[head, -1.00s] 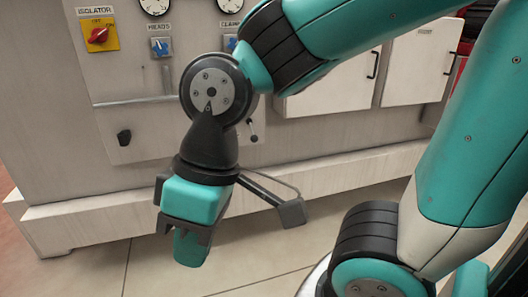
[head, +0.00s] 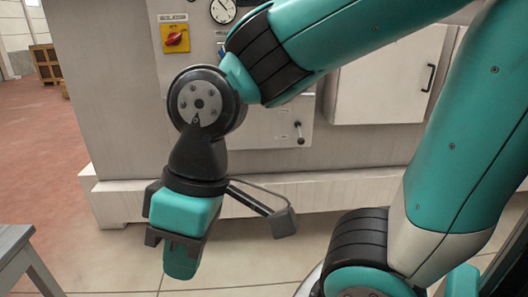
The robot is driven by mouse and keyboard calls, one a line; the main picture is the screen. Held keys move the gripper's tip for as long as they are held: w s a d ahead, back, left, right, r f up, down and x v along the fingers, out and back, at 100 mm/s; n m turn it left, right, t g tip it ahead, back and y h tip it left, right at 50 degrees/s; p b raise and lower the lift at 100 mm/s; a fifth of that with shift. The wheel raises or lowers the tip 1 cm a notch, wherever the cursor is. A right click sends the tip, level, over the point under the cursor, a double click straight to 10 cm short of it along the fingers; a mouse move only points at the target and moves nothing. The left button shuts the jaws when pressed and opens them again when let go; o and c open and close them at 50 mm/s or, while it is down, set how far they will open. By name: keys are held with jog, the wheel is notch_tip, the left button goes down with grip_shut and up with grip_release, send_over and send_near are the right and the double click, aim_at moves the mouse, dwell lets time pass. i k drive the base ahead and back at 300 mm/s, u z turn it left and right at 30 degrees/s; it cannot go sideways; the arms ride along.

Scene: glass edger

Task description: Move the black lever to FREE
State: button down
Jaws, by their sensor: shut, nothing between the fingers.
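A small black lever (head: 299,132) stands on a pale plate on the front of the grey machine, right of my wrist. Its markings are too small to read, so I cannot tell its setting. My gripper (head: 181,262) hangs pointing down at the lower left, in front of the machine and well below the lever. It is shut and empty, and touches nothing I can see. My wrist and forearm hide part of the machine's panel.
A red isolator switch on a yellow plate (head: 174,39) and a dial gauge (head: 223,10) sit above. White cabinet doors (head: 385,75) are at right. The machine's plinth (head: 110,200) juts out low down. A grey table (head: 15,245) stands at lower left. Open floor lies behind it.

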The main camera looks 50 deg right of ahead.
aim_at(301, 141)
jog(key=u, duration=0.2)
jog(key=i, duration=0.8)
jog(key=z, duration=1.2)
